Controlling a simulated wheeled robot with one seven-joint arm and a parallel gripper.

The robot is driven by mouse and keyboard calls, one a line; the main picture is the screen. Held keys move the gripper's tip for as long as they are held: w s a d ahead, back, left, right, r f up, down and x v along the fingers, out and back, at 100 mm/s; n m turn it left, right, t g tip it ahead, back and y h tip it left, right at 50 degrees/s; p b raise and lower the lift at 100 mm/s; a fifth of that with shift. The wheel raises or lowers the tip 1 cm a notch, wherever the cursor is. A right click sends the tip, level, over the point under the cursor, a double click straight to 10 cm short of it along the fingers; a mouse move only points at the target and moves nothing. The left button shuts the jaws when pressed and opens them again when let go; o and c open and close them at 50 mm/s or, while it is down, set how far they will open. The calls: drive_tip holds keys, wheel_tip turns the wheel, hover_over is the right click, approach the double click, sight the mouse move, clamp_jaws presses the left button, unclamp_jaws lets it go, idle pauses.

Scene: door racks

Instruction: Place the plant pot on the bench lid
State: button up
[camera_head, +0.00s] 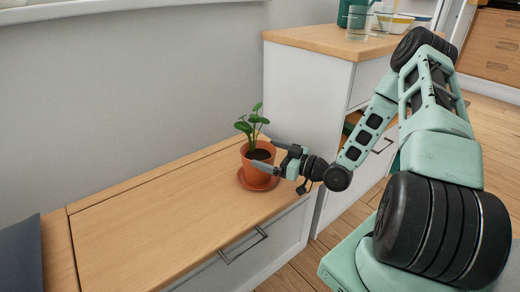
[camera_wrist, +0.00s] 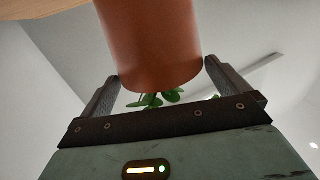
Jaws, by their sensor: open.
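The terracotta plant pot (camera_head: 258,160) holds a small green leafy plant and stands upright in an orange saucer (camera_head: 243,182). Both are at the right end of the wooden bench lid (camera_head: 150,225) in the head view. My gripper (camera_head: 272,158) reaches in from the right at the pot's side, low over the lid. In the wrist view the pot (camera_wrist: 150,45) is between the two open fingers, with a gap at the left finger. The right finger is close to the pot; contact cannot be told. The far finger is partly hidden in the head view.
A white cabinet (camera_head: 305,110) with a wooden top stands just right of the bench, bearing a green container (camera_head: 352,14) and glasses (camera_head: 382,20). A grey wall (camera_head: 130,95) runs behind. A dark cushion (camera_head: 20,262) lies at the left. The lid's middle is clear.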

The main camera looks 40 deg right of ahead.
drive_tip(key=p+v, duration=0.1)
drive_tip(key=v, duration=0.7)
drive_tip(key=shift+w+a, duration=0.1)
